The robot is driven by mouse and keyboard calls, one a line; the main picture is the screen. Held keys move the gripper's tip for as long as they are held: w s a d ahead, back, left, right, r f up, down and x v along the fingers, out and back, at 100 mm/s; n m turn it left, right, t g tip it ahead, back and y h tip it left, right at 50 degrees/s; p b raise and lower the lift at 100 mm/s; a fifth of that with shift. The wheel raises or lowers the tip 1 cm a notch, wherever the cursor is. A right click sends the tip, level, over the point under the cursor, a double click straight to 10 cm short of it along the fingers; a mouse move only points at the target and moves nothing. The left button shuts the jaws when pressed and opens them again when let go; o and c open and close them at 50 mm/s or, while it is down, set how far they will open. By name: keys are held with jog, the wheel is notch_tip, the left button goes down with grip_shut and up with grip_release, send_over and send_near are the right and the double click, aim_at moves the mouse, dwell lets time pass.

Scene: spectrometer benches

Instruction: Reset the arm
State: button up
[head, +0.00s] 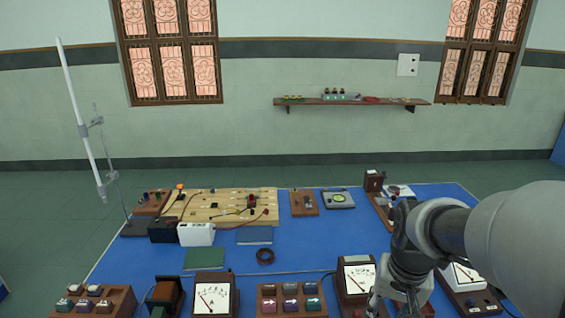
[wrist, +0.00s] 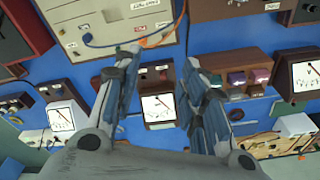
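My arm (head: 450,235) reaches in from the right side of the head view and bends down over the blue bench. My gripper (wrist: 160,60) shows in the wrist view with its two fingers apart and nothing held between them. In the head view, the gripper's lower end is partly cut off by the bottom edge, near an analog meter (head: 358,278). In the wrist view, a meter (wrist: 157,108) shows in the gap between the fingers, apart from them.
The blue bench (head: 330,240) holds a wooden circuit board (head: 225,205), a white box (head: 196,234), a black ring (head: 265,256), another meter (head: 212,297) and a block of coloured pieces (head: 291,302). A tall stand (head: 82,120) rises at left. The bench's middle is mostly clear.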

jog(key=s+a+r+n+t, duration=0.1)
jog(key=s+a+r+n, duration=0.1)
jog(key=s, duration=0.5)
jog(key=s+a+r+n+t, duration=0.2)
jog(key=s+a+r, duration=0.3)
jog(key=s, duration=0.3)
jog(key=shift+a+n, duration=0.15)
jog(key=shift+n, duration=0.15)
